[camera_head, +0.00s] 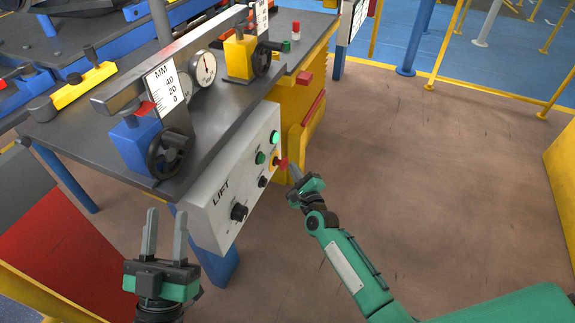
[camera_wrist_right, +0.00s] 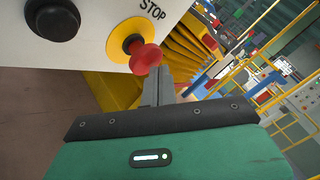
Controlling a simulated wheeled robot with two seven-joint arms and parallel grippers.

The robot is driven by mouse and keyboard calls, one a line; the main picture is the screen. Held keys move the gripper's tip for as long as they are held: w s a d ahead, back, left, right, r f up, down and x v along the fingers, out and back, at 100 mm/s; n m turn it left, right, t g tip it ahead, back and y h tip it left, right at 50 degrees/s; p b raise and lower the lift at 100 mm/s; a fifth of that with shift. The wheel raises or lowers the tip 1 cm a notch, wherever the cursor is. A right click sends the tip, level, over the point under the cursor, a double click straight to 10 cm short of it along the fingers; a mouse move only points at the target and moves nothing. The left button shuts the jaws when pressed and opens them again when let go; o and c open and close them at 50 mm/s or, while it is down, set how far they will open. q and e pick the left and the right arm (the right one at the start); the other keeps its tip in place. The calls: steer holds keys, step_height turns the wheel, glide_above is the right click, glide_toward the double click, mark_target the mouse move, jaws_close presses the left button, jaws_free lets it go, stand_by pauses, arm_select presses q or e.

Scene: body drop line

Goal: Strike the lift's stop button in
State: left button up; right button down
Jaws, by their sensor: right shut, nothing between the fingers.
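The lift panel (camera_head: 232,185) is a light grey box on the bench front, marked LIFT, with green buttons and black knobs. Its stop button (camera_head: 282,163) is a red mushroom head on a yellow base. In the right wrist view the stop button (camera_wrist_right: 145,57) stands out from the panel under the word STOP. My right gripper (camera_head: 295,172) is shut and empty, its fingertips close to the red head. In the wrist view the shut fingers (camera_wrist_right: 157,88) are just below the head; I cannot tell whether they touch. My left gripper (camera_head: 165,232) is open and empty, left of the panel.
The bench (camera_head: 215,105) carries a dial gauge (camera_head: 203,68), a blue block with a handwheel (camera_head: 168,155) and a yellow one (camera_head: 240,58). Yellow drawers (camera_head: 298,95) sit beyond the panel. The brown floor (camera_head: 430,170) to the right is open, with yellow rails behind.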

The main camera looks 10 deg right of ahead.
arm_select(q)
steer(key=shift+s+f, duration=0.15)
steer(key=shift+f, duration=0.2)
arm_select(e)
steer(key=shift+w+a, duration=0.25)
steer(key=shift+a, duration=0.05)
arm_select(q)
steer(key=shift+r, duration=0.15)
arm_select(e)
steer(key=shift+s+d, duration=0.1)
arm_select(q)
steer(key=shift+r, duration=0.15)
arm_select(e)
steer(key=shift+s+d, duration=0.55)
steer(key=shift+d, duration=0.25)
steer(key=s+d, duration=0.1)
steer(key=d, duration=0.1)
steer(key=s+d, duration=0.1)
steer(key=d, duration=0.1)
steer(key=shift+s, duration=0.4)
